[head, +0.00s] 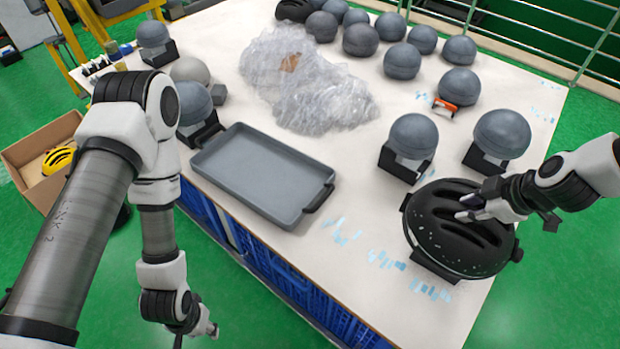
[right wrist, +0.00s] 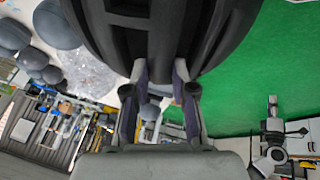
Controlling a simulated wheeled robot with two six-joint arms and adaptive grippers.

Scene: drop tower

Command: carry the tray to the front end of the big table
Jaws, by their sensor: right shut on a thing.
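The grey rectangular tray (head: 262,175) lies flat and empty on the big white table (head: 370,200), near its left long edge, with a dark handle at its right end. My right gripper (head: 468,207) is shut on a black slotted helmet (head: 440,232) at the table's lower right; it fills the top of the right wrist view (right wrist: 160,30). I cannot tell whether the helmet touches the table. My left gripper (head: 206,328) hangs low beside the table, apart from the tray; its jaws are too small to read.
Grey domes on dark stands (head: 412,140) and several loose grey balls (head: 402,62) occupy the far and right parts of the table. A crumpled clear plastic heap (head: 300,85) lies behind the tray. A cardboard box (head: 28,165) stands at the left. Table between tray and helmet is clear.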

